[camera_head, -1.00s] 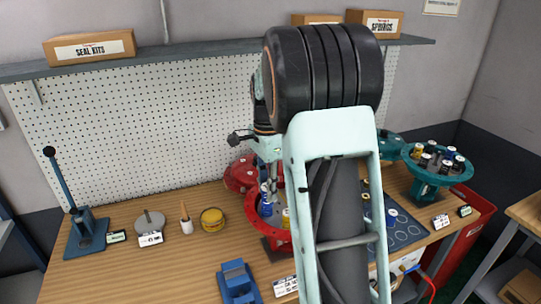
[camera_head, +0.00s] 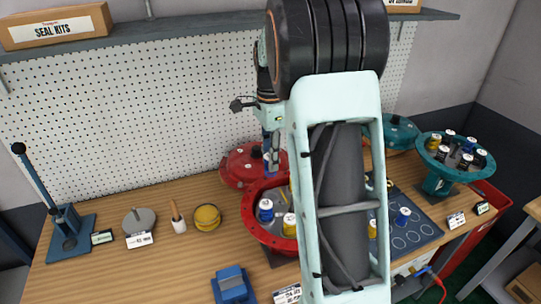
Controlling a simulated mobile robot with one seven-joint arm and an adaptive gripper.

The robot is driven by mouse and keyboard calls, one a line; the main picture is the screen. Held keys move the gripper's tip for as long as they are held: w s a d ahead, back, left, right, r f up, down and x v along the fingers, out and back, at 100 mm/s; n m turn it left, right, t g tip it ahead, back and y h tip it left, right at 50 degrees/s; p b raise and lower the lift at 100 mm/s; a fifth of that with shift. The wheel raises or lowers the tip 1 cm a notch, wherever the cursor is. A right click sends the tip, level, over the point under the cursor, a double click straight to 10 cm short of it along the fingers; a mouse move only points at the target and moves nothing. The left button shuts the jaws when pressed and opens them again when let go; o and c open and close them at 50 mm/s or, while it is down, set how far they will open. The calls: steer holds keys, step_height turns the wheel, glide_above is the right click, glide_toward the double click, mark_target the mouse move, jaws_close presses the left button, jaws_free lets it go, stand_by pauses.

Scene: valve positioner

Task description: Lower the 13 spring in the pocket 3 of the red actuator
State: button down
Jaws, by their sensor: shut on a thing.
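The red actuator (camera_head: 250,226) is an open round red bowl on the bench, partly hidden behind my arm. A blue spring with a white top (camera_head: 265,210) and a yellow spring with a white top (camera_head: 289,224) stand inside it. My gripper (camera_head: 271,165) points down above the actuator's back part, close to the red cover. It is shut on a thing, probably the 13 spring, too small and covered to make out. No spring number or pocket number is readable, and pocket 3 cannot be told apart.
The red cover (camera_head: 240,168) lies behind the actuator. A teal actuator (camera_head: 440,178) with several springs stands at right. A dark mat (camera_head: 422,222) with circles holds a blue spring (camera_head: 402,217). A blue block (camera_head: 233,284) is in front. The bench is clear at front left.

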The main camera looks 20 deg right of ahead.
mark_target(270, 175)
steer(key=shift+f+b, duration=2.6)
steer(key=shift+f, duration=0.75)
steer(key=shift+f+b, duration=0.75)
steer(key=shift+f, duration=0.85)
steer(key=c, duration=1.5)
jaws_free()
step_height(270, 175, up, 12)
steer(key=shift+r, duration=0.1)
